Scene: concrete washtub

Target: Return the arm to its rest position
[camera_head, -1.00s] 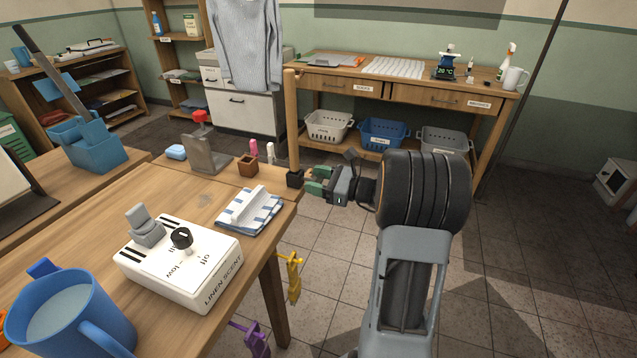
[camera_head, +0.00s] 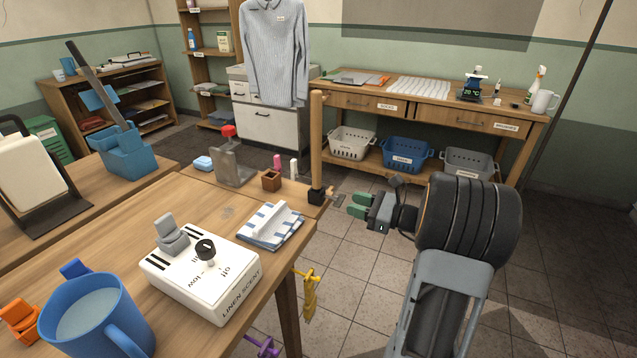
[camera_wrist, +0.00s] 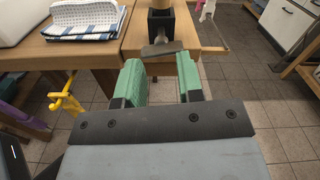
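My gripper (camera_head: 359,205) is at the right of the wooden table (camera_head: 215,200) in the head view, over the floor and apart from the table edge. In the wrist view its two green fingers (camera_wrist: 160,82) stand apart with nothing held between them. Beyond the fingertips, the black base of an upright wooden post (camera_wrist: 162,27) shows at the table corner. The post (camera_head: 317,140) also stands at that corner in the head view. My arm is bent, with the gripper pointing left toward the table.
A striped cloth (camera_head: 270,226) and a white dial box (camera_head: 203,270) lie on the table. A yellow clamp (camera_head: 309,292) hangs at its edge. A desk (camera_head: 420,98) with baskets stands behind. The tiled floor at the right is clear.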

